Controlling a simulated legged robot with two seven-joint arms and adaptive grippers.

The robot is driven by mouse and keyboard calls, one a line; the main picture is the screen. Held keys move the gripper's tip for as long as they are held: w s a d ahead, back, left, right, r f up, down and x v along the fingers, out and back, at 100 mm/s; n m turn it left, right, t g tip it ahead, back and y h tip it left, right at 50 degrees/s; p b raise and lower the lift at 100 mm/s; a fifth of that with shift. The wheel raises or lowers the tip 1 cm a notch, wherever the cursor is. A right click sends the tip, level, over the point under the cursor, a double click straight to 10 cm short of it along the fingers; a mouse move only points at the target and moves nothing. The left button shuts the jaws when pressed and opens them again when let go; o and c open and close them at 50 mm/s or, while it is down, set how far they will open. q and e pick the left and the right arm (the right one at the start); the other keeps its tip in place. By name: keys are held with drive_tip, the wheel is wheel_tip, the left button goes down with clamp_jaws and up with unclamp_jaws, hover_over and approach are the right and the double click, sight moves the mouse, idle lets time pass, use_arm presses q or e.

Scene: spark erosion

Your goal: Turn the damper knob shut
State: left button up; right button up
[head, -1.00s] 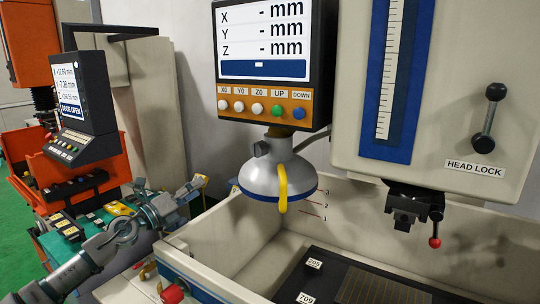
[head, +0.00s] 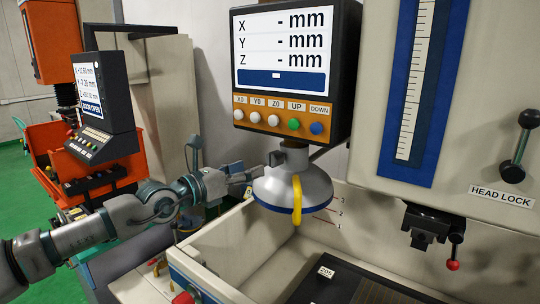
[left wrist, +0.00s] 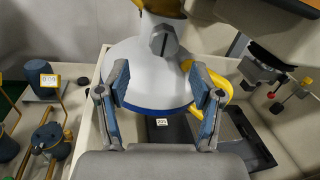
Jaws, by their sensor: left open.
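The damper knob is a dark grey grip (head: 275,158) on the neck of the grey dome-shaped hood (head: 285,188), under the display panel. In the left wrist view the knob (left wrist: 163,42) stands upright near the top middle, in front of the white dome (left wrist: 140,70). My left gripper (head: 256,171) comes in from the left at about knob height, close to the hood's left side. In the left wrist view my left gripper (left wrist: 160,90) is open and empty, with the knob beyond and between its fingers. They look apart from the knob. My right gripper is not in view.
A yellow handle (head: 297,200) curves down the hood's front. The display box (head: 290,75) hangs just above the knob. Below is the cream tank wall (head: 235,235) with a black plate (head: 350,292) inside. A red-tipped lever (head: 453,262) hangs at the right.

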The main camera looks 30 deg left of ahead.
sight(269, 161)
use_arm(q)
drive_tip(key=x, duration=0.2)
drive_tip(key=p+x, duration=0.1)
drive_tip(key=x, duration=0.2)
drive_tip(key=p+x, duration=0.1)
drive_tip(key=x, duration=0.2)
drive_tip(key=shift+w+d, duration=0.1)
drive_tip(key=shift+d, duration=0.25)
drive_tip(key=shift+a, duration=0.15)
drive_tip(key=shift+a, duration=0.1)
drive_tip(key=c, duration=1.1)
